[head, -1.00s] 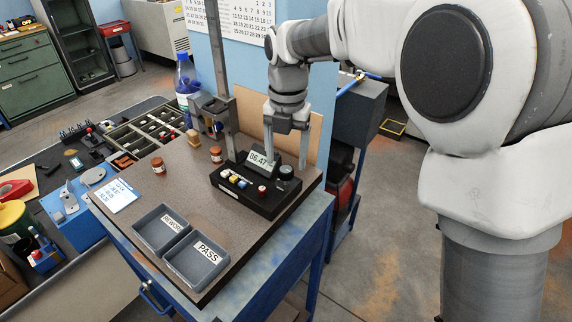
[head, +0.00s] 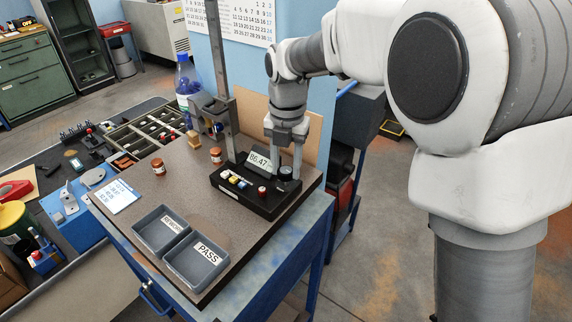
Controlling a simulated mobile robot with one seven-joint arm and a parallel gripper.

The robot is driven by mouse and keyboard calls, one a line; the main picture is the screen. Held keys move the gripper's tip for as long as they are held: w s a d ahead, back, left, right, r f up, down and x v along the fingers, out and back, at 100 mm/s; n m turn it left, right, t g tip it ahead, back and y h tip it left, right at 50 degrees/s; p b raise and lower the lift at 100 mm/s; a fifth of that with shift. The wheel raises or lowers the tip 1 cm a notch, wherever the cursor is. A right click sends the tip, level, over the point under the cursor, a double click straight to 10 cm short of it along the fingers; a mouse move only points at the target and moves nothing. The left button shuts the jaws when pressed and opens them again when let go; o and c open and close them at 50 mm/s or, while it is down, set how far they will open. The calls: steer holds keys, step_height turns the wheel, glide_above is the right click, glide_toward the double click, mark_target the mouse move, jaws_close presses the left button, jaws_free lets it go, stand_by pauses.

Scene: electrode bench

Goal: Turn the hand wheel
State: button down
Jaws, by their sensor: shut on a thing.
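The hand wheel (head: 285,173) appears to be the small dark round knob at the right end of the black instrument base (head: 245,199). My gripper (head: 287,168) points down over it, one finger on each side, and is shut on it. The fingers hide part of the wheel, and its turned angle cannot be read. A tilted digital readout (head: 259,161) beside the left finger shows what looks like 86.47.
A metal column (head: 225,120) rises behind the base. Grey trays marked REWORK (head: 146,243) and PASS (head: 178,274) sit at the bench's front. A blue bottle (head: 186,75) stands behind.

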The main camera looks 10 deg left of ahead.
steer(key=shift+m, duration=0.4)
